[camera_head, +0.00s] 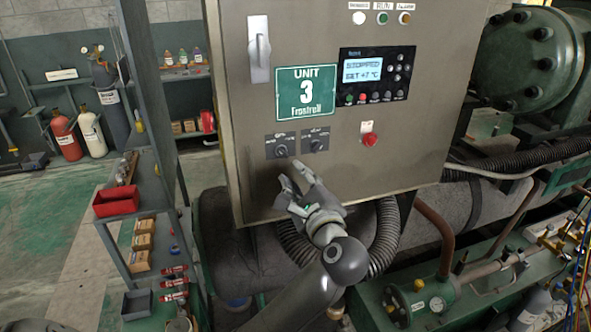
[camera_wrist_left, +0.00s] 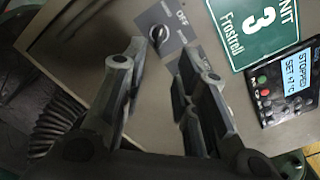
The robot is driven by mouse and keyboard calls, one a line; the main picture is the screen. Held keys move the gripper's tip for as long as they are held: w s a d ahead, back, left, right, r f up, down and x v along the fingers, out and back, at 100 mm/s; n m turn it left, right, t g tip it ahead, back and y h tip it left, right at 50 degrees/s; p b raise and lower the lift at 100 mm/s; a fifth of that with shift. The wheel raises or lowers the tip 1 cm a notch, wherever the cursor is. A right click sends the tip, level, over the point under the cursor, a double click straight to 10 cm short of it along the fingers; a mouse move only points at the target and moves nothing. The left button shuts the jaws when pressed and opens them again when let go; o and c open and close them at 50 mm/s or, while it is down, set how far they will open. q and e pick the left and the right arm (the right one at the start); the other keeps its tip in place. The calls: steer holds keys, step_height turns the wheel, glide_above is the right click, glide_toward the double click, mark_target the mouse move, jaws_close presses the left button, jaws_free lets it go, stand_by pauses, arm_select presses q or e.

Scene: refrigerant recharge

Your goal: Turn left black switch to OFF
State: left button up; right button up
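The left black switch (camera_head: 281,150) is a round knob on a dark plate, low on the grey control cabinet. It also shows in the left wrist view (camera_wrist_left: 158,33), beside printed lettering that includes OFF. Its exact pointer position is too small to tell. A second black switch (camera_head: 316,145) sits just to its right. My left gripper (camera_head: 292,177) is open and empty, with its fingertips just below the left switch in the head view. In the left wrist view the switch shows beyond the gap between the fingers (camera_wrist_left: 162,60), apart from both. My right gripper is not in view.
On the cabinet are a red button (camera_head: 369,140), a display (camera_head: 362,68) reading STOPPED, a green UNIT 3 sign (camera_head: 306,92) and a lever handle (camera_head: 259,50). Black corrugated hoses (camera_head: 386,235) hang below. A shelf with a red bin (camera_head: 116,202) stands at left.

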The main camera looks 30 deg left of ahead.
mark_target(284, 155)
arm_select(q)
steer(key=x, duration=0.3)
steer(key=shift+a, duration=0.2)
steer(key=p+x, duration=0.1)
steer(key=x, duration=0.4)
steer(key=shift+w+a, duration=0.3)
steer(key=shift+c, duration=0.2)
steer(key=shift+d, duration=0.15)
jaws_close()
steer(key=shift+m+p, duration=0.7)
steer(key=shift+p, duration=0.1)
steer(key=shift+s+m, duration=0.1)
steer(key=shift+m, duration=0.4)
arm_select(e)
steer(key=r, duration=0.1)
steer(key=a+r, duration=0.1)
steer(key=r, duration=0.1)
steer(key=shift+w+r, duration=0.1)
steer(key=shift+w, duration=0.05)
